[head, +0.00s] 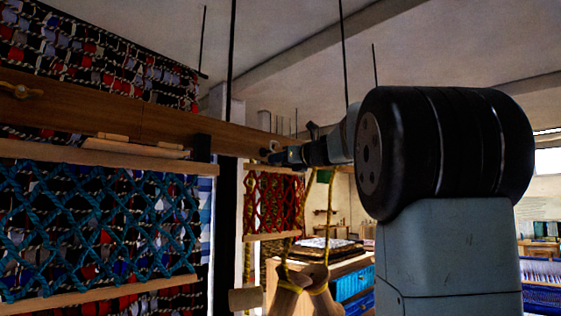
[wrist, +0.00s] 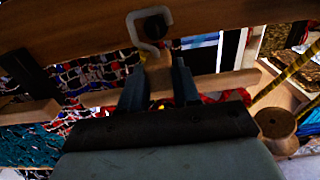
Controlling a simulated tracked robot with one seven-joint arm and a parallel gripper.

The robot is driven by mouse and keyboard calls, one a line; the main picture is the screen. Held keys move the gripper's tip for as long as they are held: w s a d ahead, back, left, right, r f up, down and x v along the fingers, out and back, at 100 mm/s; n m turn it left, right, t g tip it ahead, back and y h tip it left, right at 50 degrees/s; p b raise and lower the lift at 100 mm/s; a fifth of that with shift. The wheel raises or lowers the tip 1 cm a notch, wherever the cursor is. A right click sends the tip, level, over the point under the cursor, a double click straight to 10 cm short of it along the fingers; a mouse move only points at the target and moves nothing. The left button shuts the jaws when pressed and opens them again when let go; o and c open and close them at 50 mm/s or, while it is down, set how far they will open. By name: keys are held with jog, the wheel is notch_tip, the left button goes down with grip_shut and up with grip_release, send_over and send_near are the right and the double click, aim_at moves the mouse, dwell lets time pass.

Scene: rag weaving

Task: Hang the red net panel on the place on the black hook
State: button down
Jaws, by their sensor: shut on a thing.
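The red net panel (head: 273,200) hangs upright between pale wooden bars below my gripper (head: 277,157), at the far end of the wooden beam. In the wrist view, my gripper (wrist: 158,85) is shut on the wooden tab (wrist: 157,72) at the panel's top. A pale, open-sided loop (wrist: 134,27) rises from this tab. The black hook (wrist: 155,27) shows as a dark end inside the loop's outline, against the beam. I cannot tell whether the loop is around the hook or only in front of it. Most of the net is hidden by my gripper in the wrist view.
A blue net panel (head: 95,235) hangs at left under the wooden beam (head: 110,115), before multicoloured weaving. A yellow rope (head: 329,215) with wooden spools (head: 318,274) hangs close right of the red panel. Thin black rods (head: 230,60) descend from the ceiling.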

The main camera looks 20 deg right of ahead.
aim_at(279, 165)
jog(key=shift+w, duration=0.15)
jog(key=shift+w+a, duration=0.1)
jog(key=shift+w, duration=0.15)
jog(key=shift+w+a, duration=0.15)
jog(key=shift+w, duration=0.25)
dwell(0.8)
jog(key=shift+f, duration=0.25)
jog(key=shift+w+a, duration=0.2)
jog(key=shift+w, duration=0.2)
dwell(0.6)
jog(key=shift+f, duration=0.1)
jog(key=shift+f, duration=0.6)
dwell(0.6)
